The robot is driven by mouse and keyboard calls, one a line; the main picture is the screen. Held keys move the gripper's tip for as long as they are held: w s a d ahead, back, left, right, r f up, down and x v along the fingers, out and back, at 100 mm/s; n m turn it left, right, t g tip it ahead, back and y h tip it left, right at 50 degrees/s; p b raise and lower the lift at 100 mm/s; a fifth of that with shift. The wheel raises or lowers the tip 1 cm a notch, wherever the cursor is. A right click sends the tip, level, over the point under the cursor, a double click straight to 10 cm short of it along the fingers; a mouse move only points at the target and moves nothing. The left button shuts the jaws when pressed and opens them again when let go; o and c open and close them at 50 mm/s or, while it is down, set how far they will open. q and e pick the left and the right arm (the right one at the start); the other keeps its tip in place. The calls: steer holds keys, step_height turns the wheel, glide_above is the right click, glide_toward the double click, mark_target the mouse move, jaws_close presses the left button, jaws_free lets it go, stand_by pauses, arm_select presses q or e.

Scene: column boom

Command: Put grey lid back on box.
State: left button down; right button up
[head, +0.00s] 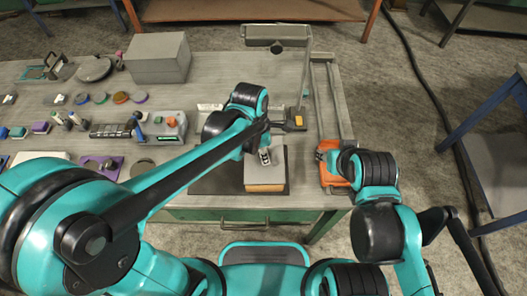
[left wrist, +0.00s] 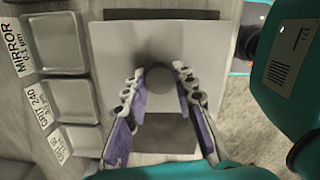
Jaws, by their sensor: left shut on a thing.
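The box (head: 265,187) has a tan-orange side and stands near the front edge of the workbench. The flat grey lid (head: 258,173) shows over the box; from this angle I cannot tell whether it rests there or hangs just above. In the left wrist view the lid (left wrist: 110,85) is a pale square with a round dark grey knob (left wrist: 158,79). My left gripper (head: 265,157) points down over the lid, its purple-padded fingers (left wrist: 157,80) either side of the knob and shut on it. My right gripper is not visible; only parts of that arm show at the right.
A dark mat (head: 210,183) lies beside the box. Labelled grey trays (left wrist: 55,45) line the left of the wrist view. An orange-based piece (head: 335,168) stands right of the box. A large grey block (head: 157,60) and several small items occupy the bench's left.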

arm_select(q)
steer(key=shift+f+b, duration=0.45)
steer(key=shift+f, duration=0.15)
stand_by(1.6)
steer(key=c, duration=0.7)
jaws_free()
steer(key=shift+r, duration=0.1)
steer(key=shift+r+p, duration=2.9)
steer(key=shift+r, duration=0.55)
jaws_close()
